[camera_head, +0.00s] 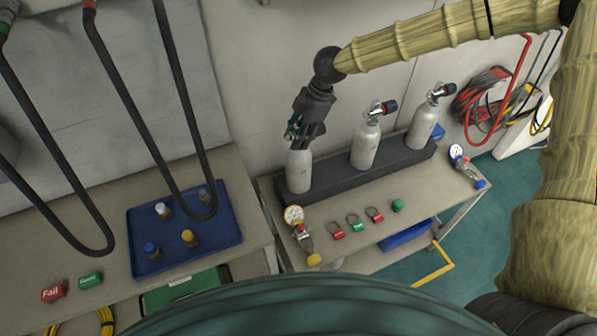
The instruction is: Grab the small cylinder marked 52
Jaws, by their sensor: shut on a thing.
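Three small pale cylinders stand upright in a dark rack (322,186) on the right-hand bench. My gripper (302,140) points down over the left cylinder (299,170) and is shut on its top, hiding its valve. This cylinder's base sits in or right at the rack. The middle cylinder (365,147) and the right cylinder (423,126) stand free of my gripper, each with a dark-knobbed valve on top. No number can be read on any of the cylinders.
A gauge (294,215) with fittings lies before the rack, and another gauge (456,152) lies at its right end. Several red and green tags lie between. A blue tray (142,262) is on the left bench. Dark hoses (138,140) hang at left.

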